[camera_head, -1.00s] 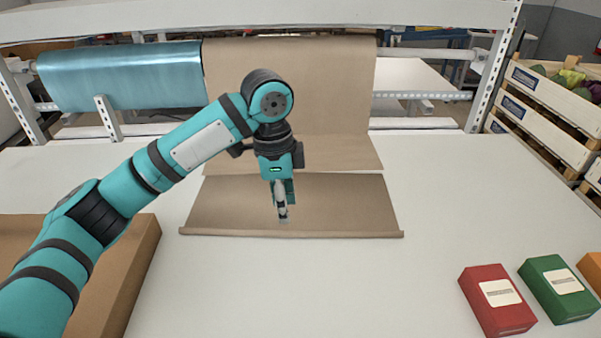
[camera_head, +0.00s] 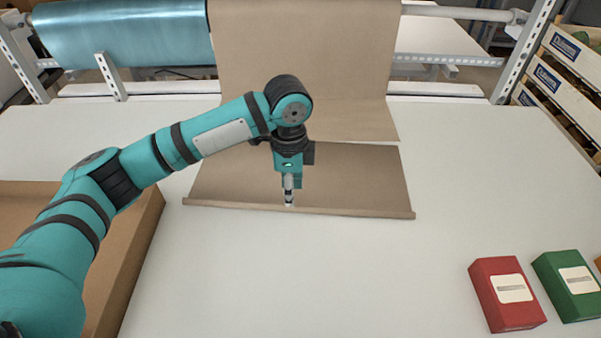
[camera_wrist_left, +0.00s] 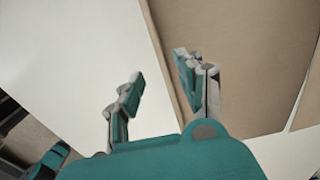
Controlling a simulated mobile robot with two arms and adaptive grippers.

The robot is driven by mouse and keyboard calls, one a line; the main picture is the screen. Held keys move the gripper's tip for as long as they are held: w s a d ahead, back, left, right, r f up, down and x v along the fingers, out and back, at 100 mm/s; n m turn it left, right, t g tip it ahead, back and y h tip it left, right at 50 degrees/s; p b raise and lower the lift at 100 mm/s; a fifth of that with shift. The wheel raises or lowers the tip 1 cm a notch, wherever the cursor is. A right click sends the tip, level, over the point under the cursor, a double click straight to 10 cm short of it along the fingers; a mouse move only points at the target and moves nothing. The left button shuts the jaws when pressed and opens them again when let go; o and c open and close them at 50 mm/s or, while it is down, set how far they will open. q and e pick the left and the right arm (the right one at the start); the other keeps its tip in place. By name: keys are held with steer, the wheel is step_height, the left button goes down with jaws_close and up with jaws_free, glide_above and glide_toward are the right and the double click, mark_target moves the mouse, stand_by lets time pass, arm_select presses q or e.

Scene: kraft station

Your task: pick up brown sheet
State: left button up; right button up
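The brown sheet (camera_head: 350,180) lies on the white table, with its near edge curled up into a narrow lip. It also shows in the left wrist view (camera_wrist_left: 235,65), along with its curled edge. My left gripper (camera_head: 289,204) points down at the near edge of the sheet, near its middle. In the left wrist view my left gripper (camera_wrist_left: 160,80) is open, with one finger over the white table and the other at the sheet's edge. Nothing is held between the fingers. I cannot tell whether the fingertips touch the sheet. My right gripper is in neither view.
A brown paper roll (camera_head: 305,60) hangs behind the sheet, next to a blue roll (camera_head: 125,35). A cardboard box (camera_head: 140,240) stands at left. Red (camera_head: 506,294) and green (camera_head: 568,285) boxes lie at front right. Crates (camera_head: 575,60) stand at far right. The table's right middle is clear.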

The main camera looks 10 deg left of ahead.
arm_select(q)
steer(key=shift+f, duration=0.5)
steer(key=f, duration=0.1)
steer(key=f+p, duration=0.1)
steer(key=f, duration=0.2)
steer(key=shift+a+f+p, duration=0.2)
steer(key=shift+a+p, duration=0.1)
steer(key=shift+p, duration=0.1)
steer(key=shift+f, duration=0.25)
jaws_close()
